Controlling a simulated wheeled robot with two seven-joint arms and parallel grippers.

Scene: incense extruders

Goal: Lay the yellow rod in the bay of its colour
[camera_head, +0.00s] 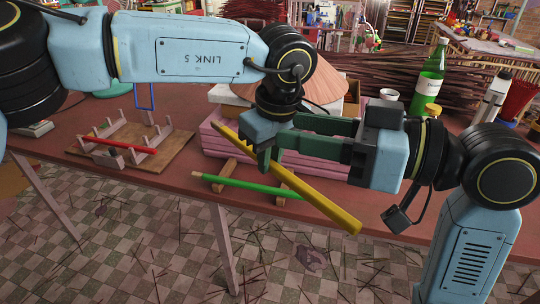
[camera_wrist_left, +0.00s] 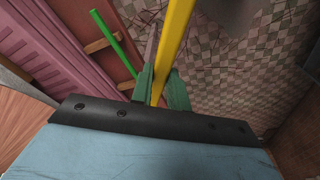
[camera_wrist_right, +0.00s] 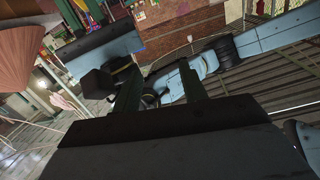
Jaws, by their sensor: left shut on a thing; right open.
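The yellow rod (camera_head: 325,205) is held tilted above the table's front edge, its lower end out over the floor. My left gripper (camera_head: 267,165) points down and is shut on it; the left wrist view shows the yellow rod (camera_wrist_left: 175,40) between its green fingers (camera_wrist_left: 160,90). My right gripper (camera_head: 285,132) is open, its fingers reaching left close behind my left wrist, with no rod between them. A wooden rack (camera_head: 160,160) with upright pegs stands on the left of the table, with a red rod (camera_head: 118,144) lying across it. No yellow bay mark is discernible.
A green rod (camera_head: 235,185) lies across two wooden blocks (camera_head: 225,170) below the yellow rod. Stacked pink boards (camera_head: 215,142) lie behind it. A green bottle (camera_head: 430,75) and a white cup (camera_head: 389,94) stand at the back right. Bare table (camera_head: 180,185) lies between rack and blocks.

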